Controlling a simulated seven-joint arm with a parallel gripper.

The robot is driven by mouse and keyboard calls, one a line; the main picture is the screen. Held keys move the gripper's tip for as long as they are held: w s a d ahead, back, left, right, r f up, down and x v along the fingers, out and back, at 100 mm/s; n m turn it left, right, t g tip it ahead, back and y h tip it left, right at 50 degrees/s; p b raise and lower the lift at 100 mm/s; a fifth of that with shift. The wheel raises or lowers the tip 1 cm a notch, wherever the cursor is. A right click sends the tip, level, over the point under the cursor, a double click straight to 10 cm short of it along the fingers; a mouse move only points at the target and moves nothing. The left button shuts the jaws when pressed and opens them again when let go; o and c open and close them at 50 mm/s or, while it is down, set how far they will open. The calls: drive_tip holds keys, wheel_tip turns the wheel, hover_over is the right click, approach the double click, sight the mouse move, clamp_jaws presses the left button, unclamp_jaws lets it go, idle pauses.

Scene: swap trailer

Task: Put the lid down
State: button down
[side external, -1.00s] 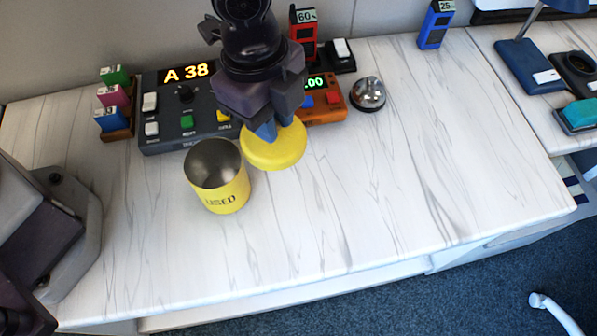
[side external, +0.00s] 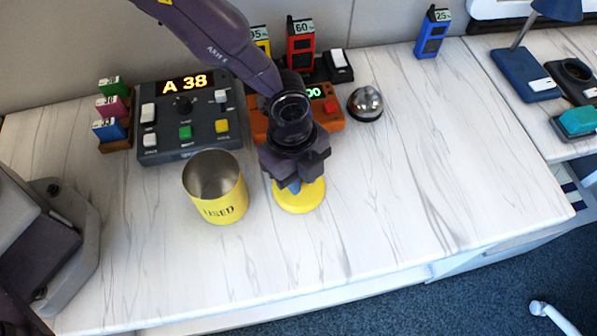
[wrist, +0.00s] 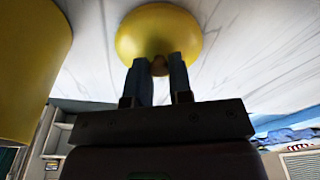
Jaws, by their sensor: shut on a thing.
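The yellow round lid (side external: 299,197) is at the tip of my gripper (side external: 292,186), just right of the yellow can in the side external view. My gripper is shut on the lid's small knob, and the lid also shows in the wrist view (wrist: 158,28) with the two blue fingers (wrist: 160,68) around the knob. The lid is low over the white counter; I cannot tell whether it touches it. The open yellow can (side external: 222,205), marked "USED", stands upright with its empty grey inside showing. Its side fills the left of the wrist view (wrist: 28,60).
A grey control box (side external: 165,120) with an "A 38" display stands behind the can. An orange device (side external: 327,110) and a silver bell (side external: 365,104) stand behind my gripper. The white counter (side external: 420,190) is clear to the right and in front.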

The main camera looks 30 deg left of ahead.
drive_tip(key=shift+f, duration=0.25)
drive_tip(key=c, duration=1)
unclamp_jaws()
drive_tip(key=shift+c, duration=0.2)
wheel_tip(320, 180, up, 12)
drive_tip(key=a, duration=0.1)
drive_tip(key=shift+w+a, duration=0.2)
